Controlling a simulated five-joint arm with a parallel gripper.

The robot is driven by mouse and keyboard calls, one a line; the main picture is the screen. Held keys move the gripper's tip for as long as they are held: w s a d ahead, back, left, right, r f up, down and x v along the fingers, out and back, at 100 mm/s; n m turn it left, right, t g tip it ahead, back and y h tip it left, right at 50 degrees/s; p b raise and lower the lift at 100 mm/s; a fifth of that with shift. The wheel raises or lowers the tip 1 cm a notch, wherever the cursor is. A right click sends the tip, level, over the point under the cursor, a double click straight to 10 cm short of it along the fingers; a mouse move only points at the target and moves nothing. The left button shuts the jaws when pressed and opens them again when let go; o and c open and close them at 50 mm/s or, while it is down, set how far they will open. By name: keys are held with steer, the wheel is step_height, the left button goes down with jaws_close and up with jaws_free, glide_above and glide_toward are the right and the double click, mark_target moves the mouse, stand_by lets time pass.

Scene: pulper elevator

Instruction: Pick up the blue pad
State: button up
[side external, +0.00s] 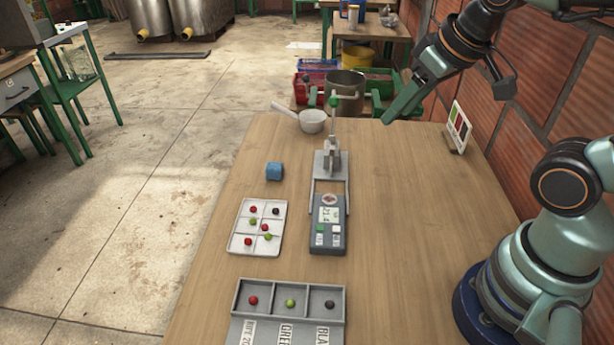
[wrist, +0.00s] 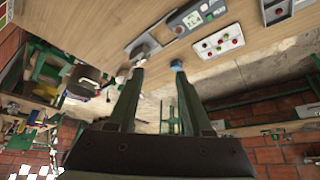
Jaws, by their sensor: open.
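The blue pad (side external: 274,171) is a small block lying flat on the wooden table (side external: 410,200), near its left edge and above the sectioned white tray. In the wrist view the blue pad (wrist: 177,65) shows just beyond the tip of the right finger. My gripper (side external: 398,108) is above the table's far right part, well to the right of the pad and apart from it. In the wrist view my gripper (wrist: 160,74) has its two fingers spread with nothing between them.
A grey meter (side external: 328,225) with a metal stand (side external: 330,163) is right of the pad. A white tray (side external: 244,240) with several small balls and a labelled sorting tray (side external: 290,282) are in front. A white scoop (side external: 312,121) is behind. The table's right half is mostly clear.

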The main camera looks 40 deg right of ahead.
steer(key=o, duration=0.6)
steer(key=n+g, duration=0.3)
steer(key=n, duration=0.5)
glide_above(275, 167)
steer(key=s, duration=0.1)
steer(key=s+x, duration=0.1)
steer(key=x, duration=0.5)
steer(key=s+x, duration=0.1)
steer(key=x, duration=0.5)
steer(key=s+f+x, duration=0.1)
steer(key=s+x, duration=0.1)
steer(key=x, duration=0.4)
steer(key=shift+f, duration=0.25)
steer(key=shift+x, duration=2.65)
